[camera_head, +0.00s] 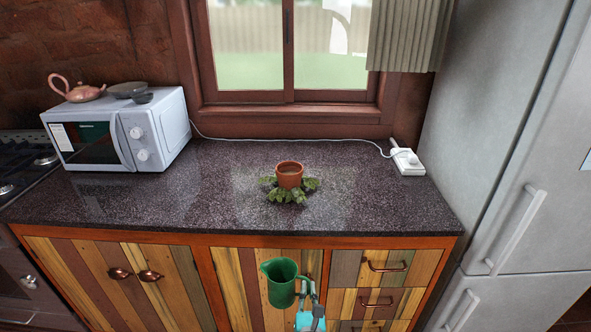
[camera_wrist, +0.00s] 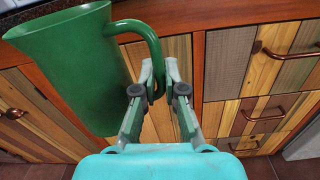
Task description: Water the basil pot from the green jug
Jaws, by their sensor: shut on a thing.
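The green jug (camera_head: 281,284) is held in front of the counter's cabinet doors, below the countertop edge. It stands roughly upright, with its spout to the left. In the wrist view the jug (camera_wrist: 75,62) fills the upper left. My gripper (camera_head: 309,287) is shut on the jug's handle; the fingers (camera_wrist: 159,78) meet around its lower part. The basil pot (camera_head: 289,175) is a small terracotta pot on the dark countertop, with green leaves (camera_head: 287,195) spread around its base. The jug is apart from the pot. Water inside the jug cannot be seen.
A white microwave (camera_head: 122,128) stands at the counter's left, with a pink teapot (camera_head: 80,92) and dark bowls (camera_head: 131,91) on top. A white power strip (camera_head: 407,161) lies at the back right, and a fridge (camera_head: 510,150) bounds the right. The countertop (camera_head: 378,205) around the pot is clear.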

